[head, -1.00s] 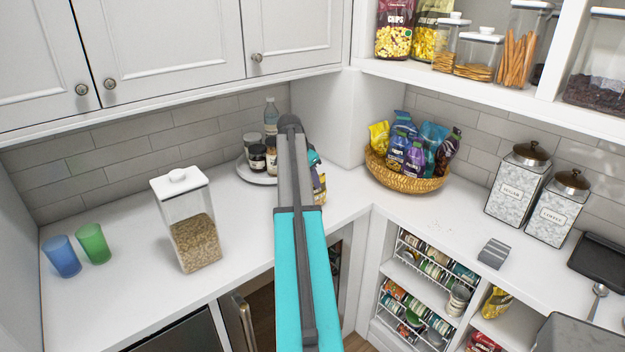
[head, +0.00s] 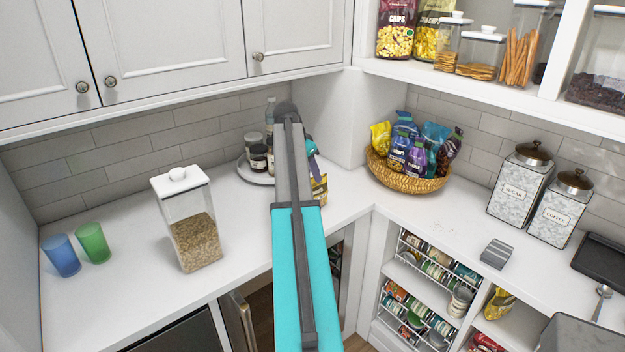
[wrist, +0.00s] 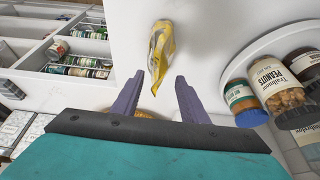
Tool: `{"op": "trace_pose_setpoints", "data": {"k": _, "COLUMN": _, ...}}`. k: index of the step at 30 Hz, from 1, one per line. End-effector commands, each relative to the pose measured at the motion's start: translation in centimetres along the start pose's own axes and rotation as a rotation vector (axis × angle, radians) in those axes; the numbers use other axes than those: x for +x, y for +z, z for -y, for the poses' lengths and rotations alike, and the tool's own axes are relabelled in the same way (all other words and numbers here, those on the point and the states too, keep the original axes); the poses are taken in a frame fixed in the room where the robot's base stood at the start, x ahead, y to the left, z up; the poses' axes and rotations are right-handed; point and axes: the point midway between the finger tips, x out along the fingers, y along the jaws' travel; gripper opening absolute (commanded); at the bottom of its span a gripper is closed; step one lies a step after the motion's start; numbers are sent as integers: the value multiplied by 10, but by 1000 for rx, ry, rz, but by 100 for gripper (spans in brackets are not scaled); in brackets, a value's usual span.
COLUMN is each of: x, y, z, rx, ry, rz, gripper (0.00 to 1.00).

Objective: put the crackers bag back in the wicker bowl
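A yellow bag with a pale side (wrist: 162,50), likely the crackers bag, rests on the white counter in the wrist view. Its label cannot be read. In the head view the bag (head: 320,189) is partly hidden behind my arm. My gripper (wrist: 158,80) is open, its two purple fingers apart and pointing toward the bag, with nothing held. In the head view my gripper (head: 312,148) is mostly hidden by the arm. The wicker bowl (head: 405,182) stands in the counter corner, right of the bag, filled with several colourful snack bags.
A round tray (head: 251,174) with jars and a bottle is left of the bag; jars (wrist: 280,88) show close by in the wrist view. A cereal container (head: 190,225) stands further left. Two canisters (head: 520,182) stand right of the bowl. Counter before the bowl is clear.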

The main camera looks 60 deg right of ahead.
Motion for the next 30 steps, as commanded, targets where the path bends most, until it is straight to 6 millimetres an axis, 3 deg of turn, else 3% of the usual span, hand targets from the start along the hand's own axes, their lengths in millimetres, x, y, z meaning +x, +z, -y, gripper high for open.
{"op": "trace_pose_setpoints", "data": {"k": 15, "x": -66, "y": 0, "z": 1, "rx": -1, "ry": 0, "rz": 0, "gripper": 40}}
{"op": "trace_pose_setpoints", "data": {"k": 21, "x": -79, "y": 0, "z": 0, "rx": 0, "ry": 0, "rz": 0, "gripper": 40}}
{"op": "trace_pose_setpoints", "data": {"k": 30, "x": -81, "y": 0, "z": 0, "rx": 0, "ry": 1, "rz": 1, "gripper": 40}}
